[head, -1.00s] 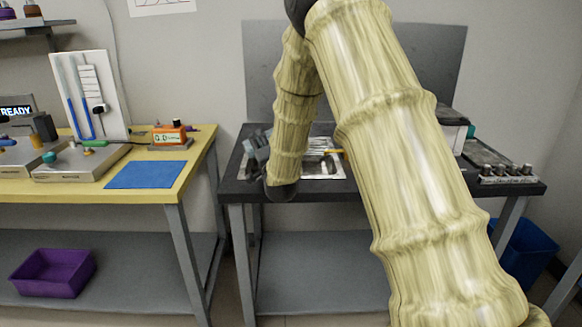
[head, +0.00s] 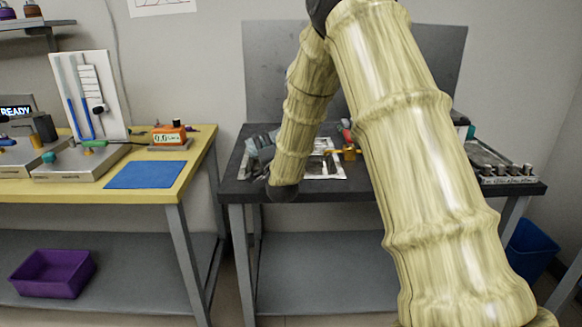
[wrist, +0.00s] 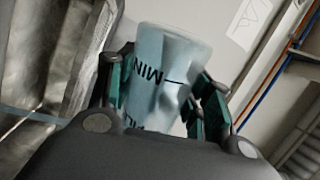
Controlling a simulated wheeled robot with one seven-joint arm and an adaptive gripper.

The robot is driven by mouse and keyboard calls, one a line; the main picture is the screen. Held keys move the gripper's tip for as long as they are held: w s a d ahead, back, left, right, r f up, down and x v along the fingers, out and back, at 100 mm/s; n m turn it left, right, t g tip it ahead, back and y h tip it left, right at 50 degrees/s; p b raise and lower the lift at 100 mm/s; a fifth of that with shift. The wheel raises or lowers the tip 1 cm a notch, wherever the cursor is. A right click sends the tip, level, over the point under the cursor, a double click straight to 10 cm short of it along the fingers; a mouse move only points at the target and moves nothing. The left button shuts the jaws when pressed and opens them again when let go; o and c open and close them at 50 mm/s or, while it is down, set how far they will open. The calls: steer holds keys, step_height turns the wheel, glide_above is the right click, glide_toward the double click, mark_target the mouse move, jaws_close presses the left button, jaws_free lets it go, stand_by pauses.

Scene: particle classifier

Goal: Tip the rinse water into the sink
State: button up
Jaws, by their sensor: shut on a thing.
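My gripper (wrist: 165,72) is shut on a translucent pale-blue beaker (wrist: 172,45) with black markings, including the letters "MIN". The beaker looks tilted in the wrist view, with teal fingers on both sides. I cannot make out the water inside it. In the head view my gripper (head: 262,146) is at the left end of the dark bench, beside the sink (head: 330,172), and the beaker is not clear there. The sink is a bright metal basin, partly hidden by my arm. A metallic surface (wrist: 35,60) fills the left of the wrist view.
The dark bench (head: 240,188) carries a rack of small bottles (head: 505,178) at right. A red and yellow item (head: 348,143) stands behind the sink. A yellow table (head: 60,196) with a blue mat (head: 147,175) and an orange device (head: 168,135) is at left.

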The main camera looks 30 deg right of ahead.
mark_target(274, 138)
steer(key=shift+s+d+m, duration=0.1)
steer(key=shift+d+m, duration=0.15)
steer(key=shift+m, duration=0.15)
stand_by(0.3)
steer(key=shift+d+f+m+b, duration=0.2)
steer(key=shift+f+m+b, duration=0.7)
steer(key=shift+f+m, duration=0.1)
stand_by(0.6)
steer(key=shift+s+d+r+m+h, duration=0.1)
steer(key=shift+d+r+m+h, duration=0.25)
steer(key=shift+m, duration=0.35)
steer(key=shift+s+r+m+h, duration=0.1)
steer(key=shift+r+m, duration=0.3)
steer(key=shift+m, duration=0.3)
steer(key=shift+s+d+r+m+h, duration=0.1)
steer(key=shift+d+r+m+h, duration=0.25)
steer(key=shift+m, duration=0.35)
stand_by(0.9)
steer(key=shift+s+d+r+m+g+b, duration=0.15)
steer(key=shift+d+r+m+b, duration=0.25)
steer(key=shift+m, duration=0.55)
steer(key=shift+s+d+r+m+g+b, duration=0.1)
steer(key=shift+d+r+m+g+b, duration=0.25)
steer(key=shift+m, duration=0.6)
stand_by(0.7)
